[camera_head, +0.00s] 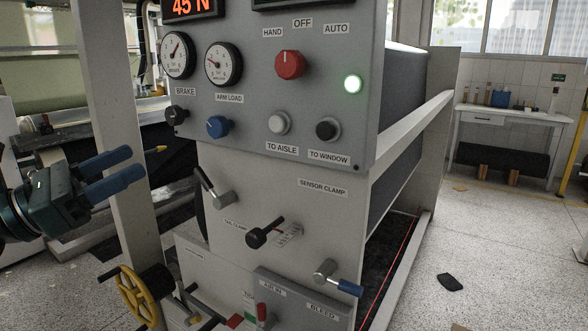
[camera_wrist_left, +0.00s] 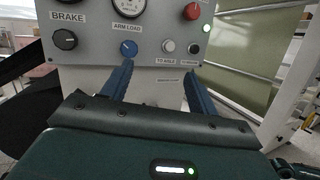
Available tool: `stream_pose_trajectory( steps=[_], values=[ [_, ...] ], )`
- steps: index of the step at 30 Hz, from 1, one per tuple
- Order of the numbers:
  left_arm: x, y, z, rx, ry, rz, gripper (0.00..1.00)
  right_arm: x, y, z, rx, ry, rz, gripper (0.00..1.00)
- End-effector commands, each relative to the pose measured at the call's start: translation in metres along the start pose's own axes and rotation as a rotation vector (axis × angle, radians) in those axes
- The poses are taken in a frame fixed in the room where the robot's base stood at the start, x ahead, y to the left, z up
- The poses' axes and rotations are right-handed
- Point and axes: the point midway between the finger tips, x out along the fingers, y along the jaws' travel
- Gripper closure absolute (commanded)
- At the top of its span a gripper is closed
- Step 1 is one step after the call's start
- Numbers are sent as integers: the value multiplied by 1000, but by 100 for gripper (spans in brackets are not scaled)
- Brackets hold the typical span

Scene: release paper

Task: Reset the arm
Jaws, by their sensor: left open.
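My left gripper (camera_head: 138,165) comes in from the left in the head view. Its two blue fingers are spread apart with nothing between them. It is in front of the grey control panel (camera_head: 265,95), left of the blue ARM LOAD knob (camera_head: 218,127). In the left wrist view the fingers (camera_wrist_left: 158,78) point toward the panel, below the same blue knob (camera_wrist_left: 128,48). I cannot tell how far the fingertips are from the panel. My right gripper cannot be made out in either view.
Below the panel, several levers stick out, among them a black-knobbed one (camera_head: 262,236) and a blue-ended one (camera_head: 345,287). A yellow handwheel (camera_head: 138,298) sits low at left. A pale post (camera_head: 112,120) stands near my gripper. The speckled floor at right (camera_head: 500,240) is mostly clear.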

Motion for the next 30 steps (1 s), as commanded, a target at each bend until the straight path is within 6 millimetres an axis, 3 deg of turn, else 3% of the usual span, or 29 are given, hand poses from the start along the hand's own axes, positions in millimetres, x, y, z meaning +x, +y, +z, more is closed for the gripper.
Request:
stream_pose_trajectory(
  steps=[1, 4, 8, 9, 13, 15, 19, 20, 24, 30],
  values=[
    [2, 3, -24, -287, -51, 46, 41, -5, -1, -10, -5, -14, 2, 64],
    [-7, 4, -87, -870, -164, 187, 41, -7, -1, -16, -16, -42, 7, 64],
    [-35, -17, -180, -1564, -315, 438, 41, -10, -1, -20, -28, -77, 13, 64],
    [-45, -29, -206, -1744, -362, 522, 41, -11, -1, -21, -32, -86, 14, 64],
    [-78, -87, -280, -2248, -521, 808, 41, -13, 0, -24, -43, -113, 19, 64],
    [-94, -124, -310, -2462, -610, 960, 41, -14, 0, -25, -48, -126, 21, 64],
    [-114, -186, -343, -2741, -756, 1202, 41, -15, 0, -26, -54, -143, 23, 64],
    [-117, -198, -347, 2770, 780, -1240, 41, -15, 0, -26, -55, -146, 24, 64],
    [-125, -232, -359, 2573, 772, -1223, 41, -15, 1, -26, -58, -155, 25, 64],
    [-127, -240, -362, 2529, 769, -1218, 41, -15, 1, -24, -59, -157, 26, 64]
  ],
)
